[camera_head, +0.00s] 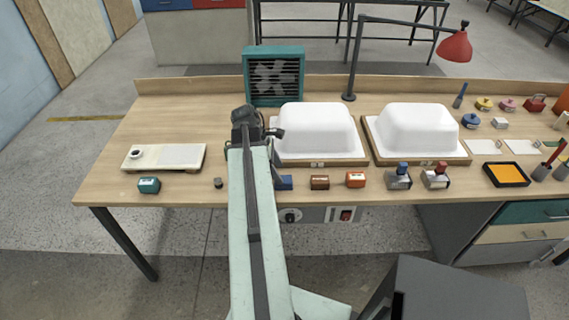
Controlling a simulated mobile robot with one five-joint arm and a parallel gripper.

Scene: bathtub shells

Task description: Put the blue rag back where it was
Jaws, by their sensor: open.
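A small dark-blue item (284,183) lies at the table's front edge, just right of my arm and partly hidden by it. It may be the blue rag, but it is too small to tell. My gripper (258,126) is over the table, left of the first white tub shell (317,130) and in front of the green fan. Its jaws are open, and I see nothing held in them. The arm hides part of the table below it.
A second white shell (416,130) stands to the right on its wooden board. The green fan (273,76) stands behind my gripper. A red lamp (455,46) overhangs the back right. Small blocks line the front edge.

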